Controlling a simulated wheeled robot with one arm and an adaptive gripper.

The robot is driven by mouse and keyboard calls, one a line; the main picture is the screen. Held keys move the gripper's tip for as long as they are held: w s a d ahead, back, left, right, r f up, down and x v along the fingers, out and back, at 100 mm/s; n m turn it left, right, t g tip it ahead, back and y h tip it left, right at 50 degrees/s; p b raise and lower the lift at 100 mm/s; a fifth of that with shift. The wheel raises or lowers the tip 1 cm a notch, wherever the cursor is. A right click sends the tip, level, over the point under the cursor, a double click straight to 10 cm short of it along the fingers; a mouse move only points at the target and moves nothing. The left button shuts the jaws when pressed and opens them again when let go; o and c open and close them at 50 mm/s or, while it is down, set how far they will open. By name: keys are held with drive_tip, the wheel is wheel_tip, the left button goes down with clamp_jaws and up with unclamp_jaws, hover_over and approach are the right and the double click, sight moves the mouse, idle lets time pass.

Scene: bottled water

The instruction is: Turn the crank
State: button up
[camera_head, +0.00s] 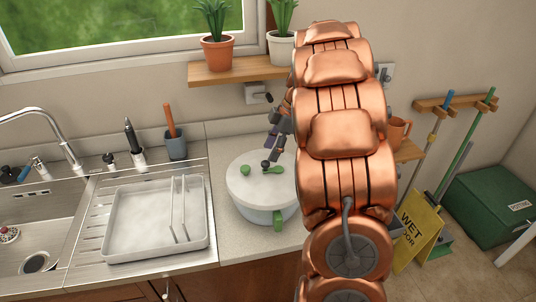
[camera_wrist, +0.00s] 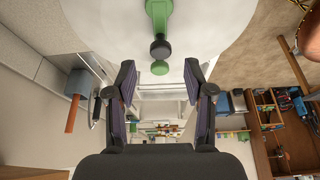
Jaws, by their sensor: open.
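A white salad spinner (camera_head: 250,189) stands on the counter, with a green side handle (camera_head: 278,220). On its lid is a green crank (camera_head: 276,174) with a dark knob (camera_head: 265,165). A separate green button (camera_head: 245,170) sits to its left. In the wrist view the crank (camera_wrist: 158,15) is at the top, its dark knob (camera_wrist: 160,48) just above the gap between my fingertips, with the green button (camera_wrist: 160,68) below. My gripper (camera_wrist: 160,80) is open and empty. In the head view my gripper (camera_head: 272,152) is just above the lid, close to the knob; contact is unclear.
A dish rack tray (camera_head: 130,240) and the sink are left of the spinner. A grey cup (camera_head: 175,146) with an orange-handled tool stands behind the tray. A wooden shelf (camera_head: 240,72) with potted plants hangs above. My arm hides the counter to the right.

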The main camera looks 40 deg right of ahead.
sight(265, 162)
drive_tip(key=shift+p+x, duration=0.6)
drive_tip(key=shift+x, duration=1.25)
clamp_jaws()
